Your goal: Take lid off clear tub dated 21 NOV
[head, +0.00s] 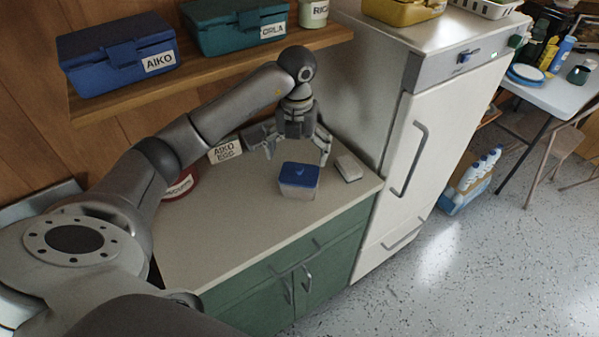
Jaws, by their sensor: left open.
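A small tub (297,192) with clear-looking sides and a blue lid (299,174) stands upright on the counter, near its right end. The lid is on the tub. No date can be read on it from here. My left gripper (297,156) is open, its fingers spread and pointing down, just behind and above the tub as seen from the head. It holds nothing, and I cannot tell whether a finger touches the lid. My right gripper is not in view.
On the counter (227,232) are a box marked AIKO EGG (225,151), a red round container (181,187) partly behind my arm, and a pale block (349,167) right of the tub. A fridge (400,160) stands right; a shelf (190,72) holds boxes above. The front counter is clear.

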